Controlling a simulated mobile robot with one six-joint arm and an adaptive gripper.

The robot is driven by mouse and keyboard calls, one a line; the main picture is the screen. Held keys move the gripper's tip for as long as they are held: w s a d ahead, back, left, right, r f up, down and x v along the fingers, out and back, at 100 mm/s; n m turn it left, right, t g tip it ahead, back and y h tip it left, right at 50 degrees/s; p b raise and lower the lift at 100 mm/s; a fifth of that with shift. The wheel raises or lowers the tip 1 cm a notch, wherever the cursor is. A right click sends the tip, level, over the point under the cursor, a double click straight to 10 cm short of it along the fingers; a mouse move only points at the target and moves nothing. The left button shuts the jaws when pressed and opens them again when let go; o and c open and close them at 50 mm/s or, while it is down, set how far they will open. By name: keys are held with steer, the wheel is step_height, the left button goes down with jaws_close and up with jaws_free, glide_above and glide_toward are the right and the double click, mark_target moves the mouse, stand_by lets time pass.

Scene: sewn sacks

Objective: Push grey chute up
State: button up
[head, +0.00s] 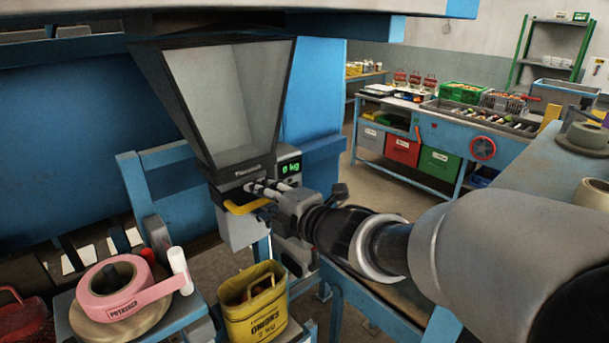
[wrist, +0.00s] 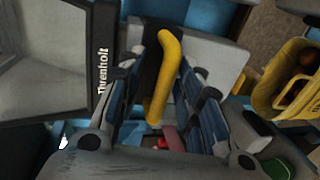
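The grey chute (head: 228,100) is a wide-topped hopper narrowing to a dark lower frame (head: 240,175), in the middle of the head view. Its grey side and dark rim (wrist: 45,60) fill the left of the wrist view. A curved yellow handle (head: 248,206) sits under the chute's lower end. The handle also shows upright in the wrist view (wrist: 163,75). My gripper (head: 265,188) is at the handle, its two fingers (wrist: 165,108) on either side of it. The fingers look open, with a gap visible on the left of the handle.
A green display (head: 290,168) reads 0 kg beside the chute. A yellow onion sack (head: 255,305) stands below, near my arm. Pink tape (head: 115,287) lies on a stand at the lower left. A blue bench with crates (head: 440,160) is behind at right.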

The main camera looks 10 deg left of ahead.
steer(key=v, duration=1.1)
steer(key=shift+s+d, duration=0.2)
steer(key=shift+d, duration=0.05)
steer(key=shift+r, duration=0.1)
steer(key=d+f+m+t+h+b, duration=0.35)
steer(key=d+m+h, duration=0.75)
steer(key=d+m, duration=0.7)
steer(key=s+d+f+m+g, duration=0.1)
steer(key=s+f+m+g, duration=0.2)
steer(key=s, duration=0.4)
steer(key=s+d+f+m+g, duration=0.1)
steer(key=s+f+m+g, duration=0.2)
steer(key=s+f, duration=0.2)
steer(key=s+d+f+m+g+b, duration=0.1)
steer(key=s+d+f+m+g, duration=0.1)
steer(key=s, duration=0.6)
step_height(320, 180, down, 3)
steer(key=shift+s+r+m+g+h, duration=0.1)
steer(key=shift+s+m+g+h, duration=0.4)
steer(key=shift+m, duration=0.5)
